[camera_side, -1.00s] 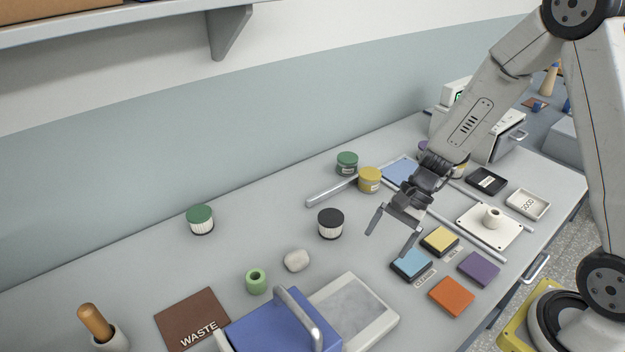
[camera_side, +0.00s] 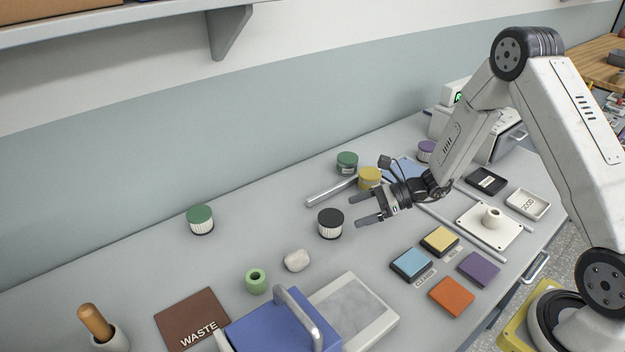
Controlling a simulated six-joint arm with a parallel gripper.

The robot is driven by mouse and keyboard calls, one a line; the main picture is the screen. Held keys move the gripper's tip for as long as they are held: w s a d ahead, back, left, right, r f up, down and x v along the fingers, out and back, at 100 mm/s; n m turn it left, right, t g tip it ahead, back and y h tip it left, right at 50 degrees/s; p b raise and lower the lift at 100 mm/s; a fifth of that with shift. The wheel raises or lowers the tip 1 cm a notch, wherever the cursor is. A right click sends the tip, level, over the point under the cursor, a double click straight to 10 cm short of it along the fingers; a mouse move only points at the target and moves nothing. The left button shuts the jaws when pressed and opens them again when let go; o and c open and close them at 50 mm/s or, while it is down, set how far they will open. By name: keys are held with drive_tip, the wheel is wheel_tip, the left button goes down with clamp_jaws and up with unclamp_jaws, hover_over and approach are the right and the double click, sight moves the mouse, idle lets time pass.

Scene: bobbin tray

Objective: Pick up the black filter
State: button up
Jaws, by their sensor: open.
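The black filter (camera_side: 331,224) stands upright on the grey bench, with a black cap over a white ribbed body. My gripper (camera_side: 358,211) is open and empty just to the right of the filter. Its two fingers point left toward the filter, one farther back and one nearer the front. I cannot tell from this view whether a fingertip touches it; a small gap seems to show.
A similar filter with a green cap (camera_side: 200,219) stands at the left. A yellow-lidded jar (camera_side: 369,178), a green-lidded jar (camera_side: 347,162) and a metal bar (camera_side: 331,191) lie behind.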

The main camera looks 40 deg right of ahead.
sight(338, 216)
drive_tip(key=shift+x, duration=1.15)
drive_tip(key=shift+a, duration=0.1)
drive_tip(key=shift+x, duration=2.5)
drive_tip(key=shift+w+r, duration=0.1)
drive_tip(key=c, duration=1)
